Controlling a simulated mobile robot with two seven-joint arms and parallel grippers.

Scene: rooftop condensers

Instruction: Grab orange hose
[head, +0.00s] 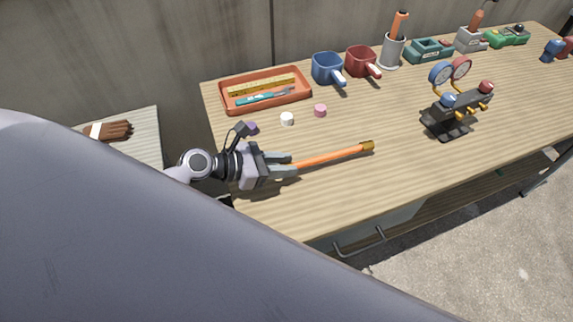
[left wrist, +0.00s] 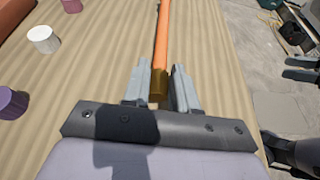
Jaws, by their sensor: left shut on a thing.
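The orange hose (head: 330,156) is a straight orange length with a brass end (head: 367,146) on its right. It lies along the wooden workbench (head: 390,190) near the front. My left gripper (head: 284,165) is shut on the hose near its left end. In the left wrist view, the hose (left wrist: 163,40) runs away between the two fingers (left wrist: 160,85), with its brass near end (left wrist: 158,86) between them. Grey finger-like parts, apparently my right gripper (left wrist: 303,68), show at that view's right edge, cut off.
White (head: 287,118), pink (head: 320,110) and purple (head: 250,128) caps stand behind the hose. An orange tray (head: 228,105), a blue mug (head: 327,68) and a red mug (head: 362,60) stand at the back. A gauge manifold (head: 455,115) stands right. The front middle is clear.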

